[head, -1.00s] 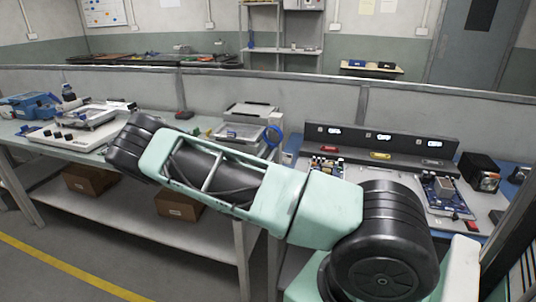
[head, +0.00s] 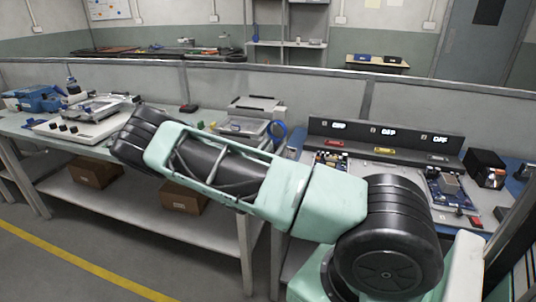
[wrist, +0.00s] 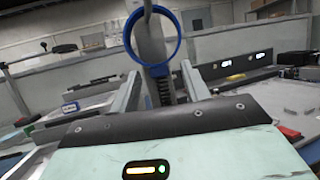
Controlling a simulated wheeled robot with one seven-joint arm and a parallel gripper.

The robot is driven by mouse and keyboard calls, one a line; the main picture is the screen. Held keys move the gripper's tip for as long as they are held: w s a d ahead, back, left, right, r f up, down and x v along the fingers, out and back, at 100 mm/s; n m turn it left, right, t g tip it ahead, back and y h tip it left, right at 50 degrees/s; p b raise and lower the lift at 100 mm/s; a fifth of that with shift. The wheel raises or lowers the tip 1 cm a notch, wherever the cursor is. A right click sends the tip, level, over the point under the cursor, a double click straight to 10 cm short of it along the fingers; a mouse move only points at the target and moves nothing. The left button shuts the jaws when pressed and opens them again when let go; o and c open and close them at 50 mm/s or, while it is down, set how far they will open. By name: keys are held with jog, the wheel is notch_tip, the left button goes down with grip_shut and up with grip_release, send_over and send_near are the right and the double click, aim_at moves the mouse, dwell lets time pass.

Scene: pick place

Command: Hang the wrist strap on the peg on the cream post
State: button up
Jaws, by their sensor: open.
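The wrist strap (wrist: 178,43) shows in the wrist view as an upright blue ring with a dark coiled cord below it. A pale grey post (wrist: 151,48) shows through the ring, and a thin upright part crosses the ring's top edge. I cannot tell whether the ring is around a peg or only in front of it. My gripper (wrist: 161,82) is open, with one finger on each side of the coil, below the ring. The blue ring (head: 279,132) also shows in the head view beside the clear trays. My gripper is hidden there behind my arm.
Clear trays (head: 240,127) stand left of the ring. A dark panel with lit displays (head: 385,140) and circuit boards (head: 447,190) are on the right bench. A white device (head: 75,127) is on the left bench. A low partition (head: 300,95) runs behind.

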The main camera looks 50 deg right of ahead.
jog(key=b+v, duration=0.3)
jog(key=v, duration=1.4)
jog(key=shift+a+b, duration=0.15)
jog(key=shift+b, duration=0.25)
jog(key=shift+s+f, duration=0.1)
jog(key=s+a+m+g+y, duration=0.7)
jog(key=s+a+m+y, duration=0.1)
jog(key=s+a+y, duration=0.45)
jog(key=s+a+r+m+t+y, duration=0.2)
jog(key=s+a+r+y, duration=0.2)
jog(key=a, duration=0.5)
jog(key=s+a+r+m+t+y, duration=0.1)
jog(key=s+a+r+t+y, duration=0.1)
jog(key=s+a+r+y, duration=0.3)
jog(key=a+r+y, duration=0.1)
jog(key=a+r, duration=0.1)
jog(key=a, duration=0.1)
jog(key=shift+s+a+r+m, duration=0.3)
jog(key=shift+a+r+m, duration=0.05)
jog(key=shift+a+m, duration=0.05)
